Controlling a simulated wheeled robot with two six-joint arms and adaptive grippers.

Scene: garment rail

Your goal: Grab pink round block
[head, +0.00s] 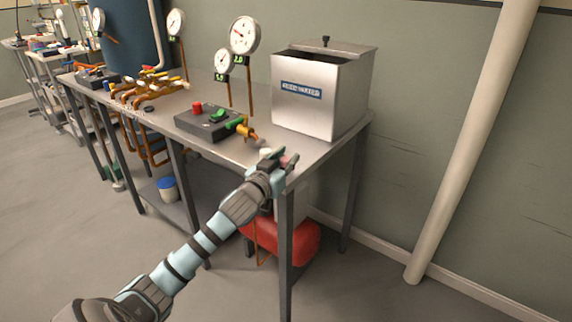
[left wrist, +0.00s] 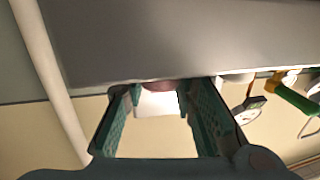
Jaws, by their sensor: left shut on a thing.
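A small pink round block (head: 289,161) is at the near right corner of the steel table (head: 326,145). My left gripper (head: 278,159) reaches it from the front left, at the table's edge. In the left wrist view the pink block (left wrist: 160,85) shows as a dull pink strip between the fingertips, partly hidden by the table edge (left wrist: 150,78). My left gripper (left wrist: 160,92) is shut on it, with the fingers held apart by its width. I cannot tell whether the block still touches the tabletop. My right gripper is not in view.
A small white piece (head: 265,152) lies just beside the gripper. A steel container (head: 307,100) with a lid stands behind. A red tank (head: 300,240) sits below.

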